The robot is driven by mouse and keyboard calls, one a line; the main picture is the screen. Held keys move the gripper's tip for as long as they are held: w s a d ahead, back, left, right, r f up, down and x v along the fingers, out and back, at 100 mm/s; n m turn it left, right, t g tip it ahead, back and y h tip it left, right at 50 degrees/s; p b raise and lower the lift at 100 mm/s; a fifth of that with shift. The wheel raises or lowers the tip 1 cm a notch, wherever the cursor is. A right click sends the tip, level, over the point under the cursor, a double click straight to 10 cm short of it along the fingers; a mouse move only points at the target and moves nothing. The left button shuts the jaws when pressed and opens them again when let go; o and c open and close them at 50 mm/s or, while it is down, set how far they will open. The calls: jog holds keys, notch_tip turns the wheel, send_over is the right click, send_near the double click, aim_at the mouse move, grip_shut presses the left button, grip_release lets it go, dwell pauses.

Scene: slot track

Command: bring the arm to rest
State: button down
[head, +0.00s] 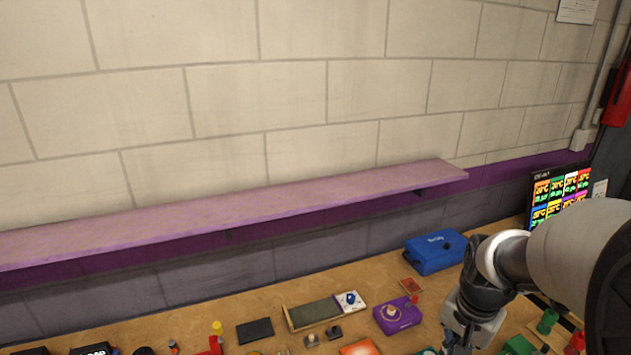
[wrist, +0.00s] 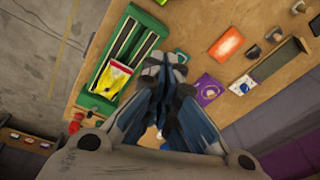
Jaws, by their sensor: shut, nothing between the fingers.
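My gripper (wrist: 164,68) shows from above in the wrist view, with its fingers together and nothing between them. It hangs over the wooden bench, beside a green track (wrist: 110,83) with dark slots. In the head view my arm comes in from the right and my gripper (head: 458,345) is at the bottom edge, with its tips cut off.
A yellow and red piece (wrist: 115,78) lies on the green track. A purple box (head: 398,315), a blue case (head: 436,252) and an orange piece (wrist: 226,43) are on the bench. A purple shelf (head: 240,211) runs along the wall. A screen (head: 560,198) stands at right.

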jog(key=s+a+r+n+t+b, duration=0.1)
jog(key=s+a+r+n, duration=0.3)
jog(key=s+a, duration=0.2)
jog(key=s+a+r+n+t+b, duration=0.1)
jog(key=s+a+n, duration=0.4)
jog(key=s, duration=0.5)
notch_tip(320, 180, up, 3)
jog(key=shift+a+f+t+y, duration=0.1)
jog(key=shift+a+t+y, duration=0.2)
jog(key=shift+a+t, duration=0.35)
jog(key=shift+w, duration=0.1)
